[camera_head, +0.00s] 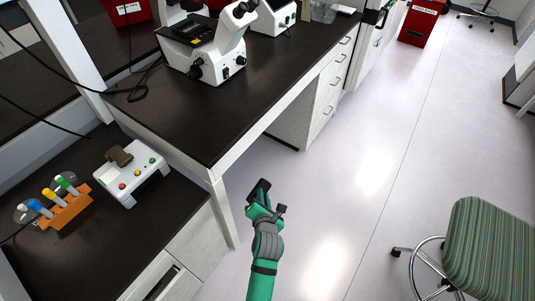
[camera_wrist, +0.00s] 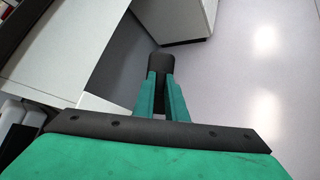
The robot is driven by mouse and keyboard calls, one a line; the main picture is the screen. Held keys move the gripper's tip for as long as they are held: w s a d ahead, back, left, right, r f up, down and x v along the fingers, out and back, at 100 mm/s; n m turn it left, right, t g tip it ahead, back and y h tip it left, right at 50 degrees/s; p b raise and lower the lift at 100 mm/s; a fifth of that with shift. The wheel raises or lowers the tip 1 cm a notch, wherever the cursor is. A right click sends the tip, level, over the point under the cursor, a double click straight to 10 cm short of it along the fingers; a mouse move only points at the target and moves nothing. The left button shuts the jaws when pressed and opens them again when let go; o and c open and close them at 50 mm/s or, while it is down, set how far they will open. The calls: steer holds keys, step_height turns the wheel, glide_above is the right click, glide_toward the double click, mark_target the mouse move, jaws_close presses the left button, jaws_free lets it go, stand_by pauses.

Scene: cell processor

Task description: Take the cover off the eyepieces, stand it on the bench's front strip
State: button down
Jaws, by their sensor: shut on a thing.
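My gripper (camera_head: 262,197) hangs over the floor beyond the front corner of the dark-topped bench (camera_head: 180,120). It is shut on a small dark cover (camera_head: 259,187). In the wrist view the green fingers (camera_wrist: 162,97) close around the near end of the cover (camera_wrist: 160,63), whose rounded black far end sticks out past them. The white microscope (camera_head: 228,55) stands farther back on the bench, and its eyepieces (camera_head: 241,9) show bare dark ends. The bench's front strip (camera_head: 265,97) runs along the edge and looks clear near the microscope.
A lower bench at the left holds a white box with coloured buttons (camera_head: 130,178) and an orange tube rack (camera_head: 66,209). A green chair (camera_head: 490,245) stands at the lower right. The floor between is open.

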steer(key=s+f, duration=0.6)
steer(key=f, duration=0.5)
steer(key=shift+f+m+h, duration=0.25)
steer(key=shift+m+h, duration=0.05)
